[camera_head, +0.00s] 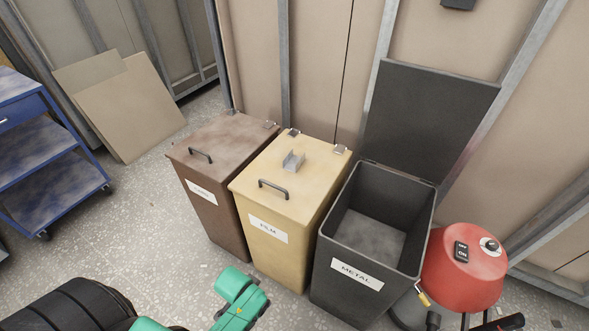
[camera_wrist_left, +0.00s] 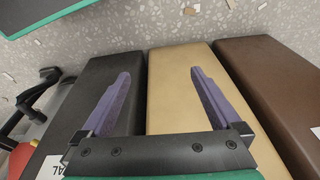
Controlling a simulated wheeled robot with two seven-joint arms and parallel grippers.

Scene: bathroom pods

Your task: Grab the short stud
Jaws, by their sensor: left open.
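The short stud (camera_head: 293,161) is a small grey metal channel piece lying on the closed lid of the yellow FILM bin (camera_head: 265,238), behind the lid's handle. My left arm comes in at the bottom of the head view, in front of the bins and apart from the stud. Its fingers are not clear there. In the left wrist view my left gripper (camera_wrist_left: 160,78) shows two purple fingers spread wide with nothing between them. They are in front of the yellow bin (camera_wrist_left: 172,95) and the dark bin beside it. The stud is not in that view. My right gripper is not in view.
A brown bin (camera_head: 225,220) with a closed lid stands left of the yellow one. A black METAL bin (camera_head: 335,262) with its lid raised stands right. A red vacuum (camera_head: 465,265) is beside it. A blue cart (camera_head: 60,180) stands far left. Speckled floor (camera_head: 140,220) is open at left.

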